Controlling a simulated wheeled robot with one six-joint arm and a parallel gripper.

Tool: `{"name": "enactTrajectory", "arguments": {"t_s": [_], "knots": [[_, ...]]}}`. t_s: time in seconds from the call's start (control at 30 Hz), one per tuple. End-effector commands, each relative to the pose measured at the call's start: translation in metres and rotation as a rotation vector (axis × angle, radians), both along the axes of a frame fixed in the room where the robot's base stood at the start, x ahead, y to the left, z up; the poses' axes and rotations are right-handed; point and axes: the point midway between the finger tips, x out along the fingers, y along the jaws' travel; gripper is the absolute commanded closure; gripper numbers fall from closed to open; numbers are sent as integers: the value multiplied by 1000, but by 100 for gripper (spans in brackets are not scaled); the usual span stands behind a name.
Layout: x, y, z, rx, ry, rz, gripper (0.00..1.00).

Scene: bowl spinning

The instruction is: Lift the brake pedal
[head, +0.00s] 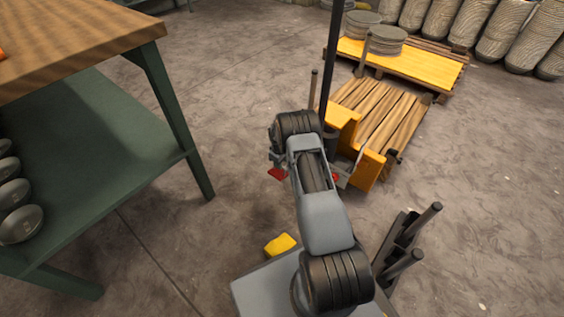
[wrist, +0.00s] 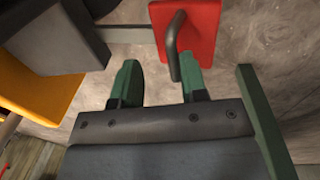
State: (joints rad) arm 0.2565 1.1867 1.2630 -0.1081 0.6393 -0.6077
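A red pedal plate (wrist: 208,28) shows at the top of the wrist view, with a dark bent bar (wrist: 173,45) over its left side. I take this to be the brake pedal. My gripper (wrist: 160,72) is open, its two green fingers apart and pointing towards the pedal. The bar's lower end shows between the fingers, nearer the right one; I cannot tell whether they touch. In the head view, small red parts show left (head: 277,174) and right (head: 335,177) of my arm's end, which hides most of the area by the yellow cart (head: 368,170).
The yellow cart with a wooden pallet (head: 385,112) stands just beyond my arm. Another pallet (head: 430,63) with stacked discs lies behind it. A green workbench (head: 120,150) with a wooden top stands at left. The floor between bench and cart is clear.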

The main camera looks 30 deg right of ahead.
Motion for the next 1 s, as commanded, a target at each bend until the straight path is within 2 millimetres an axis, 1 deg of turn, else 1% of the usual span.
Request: {"name": "enactTrajectory", "arguments": {"t_s": [0.23,0.37,0.47,0.6,0.8,1.0], "knots": [[1,-1,2,-1,-4,-2,64],[1,-1,12,-1,-4,-2,64],[0,1,29,-1,-5,-2,64],[-1,3,59,-1,-4,-1,64],[-3,7,97,-1,-3,0,64],[-4,9,124,0,-1,-1,64]]}}
